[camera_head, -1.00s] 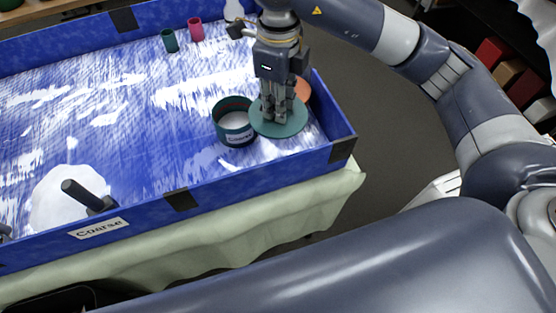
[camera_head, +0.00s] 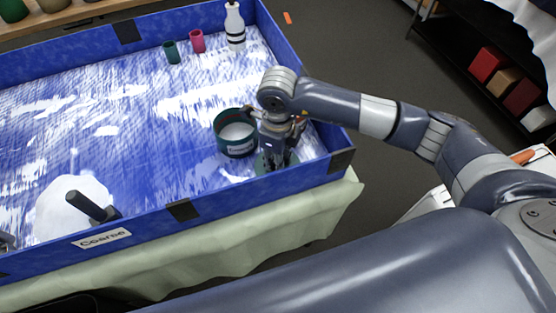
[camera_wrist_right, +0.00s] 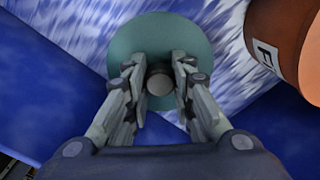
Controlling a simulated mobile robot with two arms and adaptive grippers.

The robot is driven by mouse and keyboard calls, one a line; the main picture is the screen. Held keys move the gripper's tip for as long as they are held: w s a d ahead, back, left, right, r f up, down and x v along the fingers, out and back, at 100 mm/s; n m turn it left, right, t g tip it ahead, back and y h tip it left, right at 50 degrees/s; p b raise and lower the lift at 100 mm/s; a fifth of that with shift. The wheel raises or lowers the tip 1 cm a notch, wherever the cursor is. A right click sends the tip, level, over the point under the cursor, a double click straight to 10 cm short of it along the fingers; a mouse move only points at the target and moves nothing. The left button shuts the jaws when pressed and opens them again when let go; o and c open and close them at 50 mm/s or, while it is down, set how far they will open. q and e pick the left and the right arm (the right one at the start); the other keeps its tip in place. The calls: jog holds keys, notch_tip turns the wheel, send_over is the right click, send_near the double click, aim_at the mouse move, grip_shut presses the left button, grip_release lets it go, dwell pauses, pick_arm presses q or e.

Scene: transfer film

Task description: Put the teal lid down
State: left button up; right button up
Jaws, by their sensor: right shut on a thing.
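The teal lid (camera_head: 261,164) is a round disc with a dark knob, low near the front right corner of the blue tray. My right gripper (camera_head: 274,162) points down and is shut on the knob, which shows between its fingers (camera_wrist_right: 159,82) in the right wrist view. The lid (camera_wrist_right: 142,38) also shows there, partly covered by the fingers. I cannot tell whether the lid touches the tray floor. The open teal jar (camera_head: 234,148), with a label and pale contents, stands just left of the gripper. My left gripper is not in view.
The blue tray wall (camera_head: 229,191) runs close in front of the lid. An orange container (camera_wrist_right: 285,35) stands near it in the right wrist view. A white bottle (camera_head: 235,28), a pink cup (camera_head: 197,42) and a small teal cup (camera_head: 172,53) stand at the back. The tray's middle is open.

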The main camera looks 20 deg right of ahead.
jog(key=shift+f, duration=0.95)
jog(key=o, duration=0.9)
jog(key=shift+r, duration=0.25)
notch_tip(320, 180, up, 12)
jog(key=shift+f+b, duration=0.1)
jog(key=shift+b, duration=0.6)
